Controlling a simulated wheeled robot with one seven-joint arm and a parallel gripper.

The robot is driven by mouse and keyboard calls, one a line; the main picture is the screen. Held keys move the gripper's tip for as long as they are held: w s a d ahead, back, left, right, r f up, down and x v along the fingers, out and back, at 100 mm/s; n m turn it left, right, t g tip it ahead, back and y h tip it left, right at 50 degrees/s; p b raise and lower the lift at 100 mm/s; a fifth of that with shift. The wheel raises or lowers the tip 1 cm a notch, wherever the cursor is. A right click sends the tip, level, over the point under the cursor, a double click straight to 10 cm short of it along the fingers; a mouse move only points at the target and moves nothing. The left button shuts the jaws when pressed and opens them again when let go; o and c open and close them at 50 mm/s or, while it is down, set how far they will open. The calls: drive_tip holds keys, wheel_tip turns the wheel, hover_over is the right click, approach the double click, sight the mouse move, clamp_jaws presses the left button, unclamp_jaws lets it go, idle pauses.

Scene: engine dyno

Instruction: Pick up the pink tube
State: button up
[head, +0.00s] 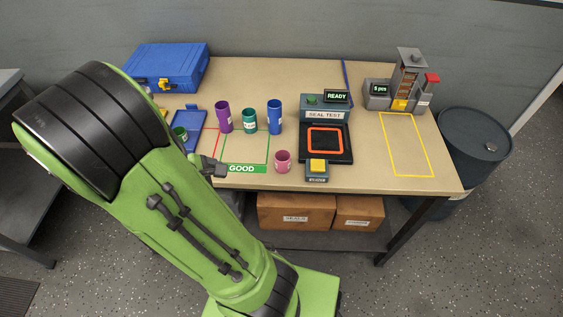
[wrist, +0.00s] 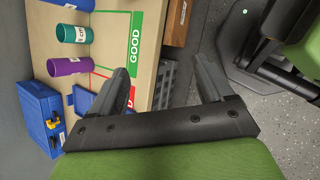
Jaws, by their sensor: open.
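The pink tube (head: 283,161) is short and stands upright near the table's front edge, just right of the green GOOD strip, in the head view. I cannot make it out in the wrist view. My gripper (head: 216,168) is at the table's front edge, left of the pink tube and apart from it, partly hidden behind my arm. In the wrist view my gripper (wrist: 166,80) has its two fingers spread wide with nothing between them, over the table's edge and the floor.
Purple (head: 223,117), teal (head: 249,119) and blue (head: 274,116) tubes stand behind the GOOD strip (head: 247,169). The seal test station (head: 325,113) is right of the pink tube. A blue case (head: 167,66) sits at the back left. The yellow-outlined area (head: 408,145) is clear.

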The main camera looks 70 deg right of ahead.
sight(287, 157)
drive_tip(key=s+d+f+n+g+h+b, duration=0.1)
drive_tip(key=s+d+f+n+b, duration=0.1)
drive_tip(key=d, duration=0.4)
drive_tip(key=s+d+f+n+g+h+b, duration=0.1)
drive_tip(key=s+d+f+n+b, duration=0.1)
drive_tip(key=s+d+f, duration=0.3)
drive_tip(key=s+d+f+n+g+h+b, duration=0.1)
drive_tip(key=s+d+f, duration=0.3)
drive_tip(key=d, duration=0.5)
drive_tip(key=shift+s+f+n+g+h+b, duration=0.15)
drive_tip(key=shift+s+n+g+h+b, duration=0.15)
drive_tip(key=shift+s+n+h+b, duration=0.15)
drive_tip(key=c, duration=1.1)
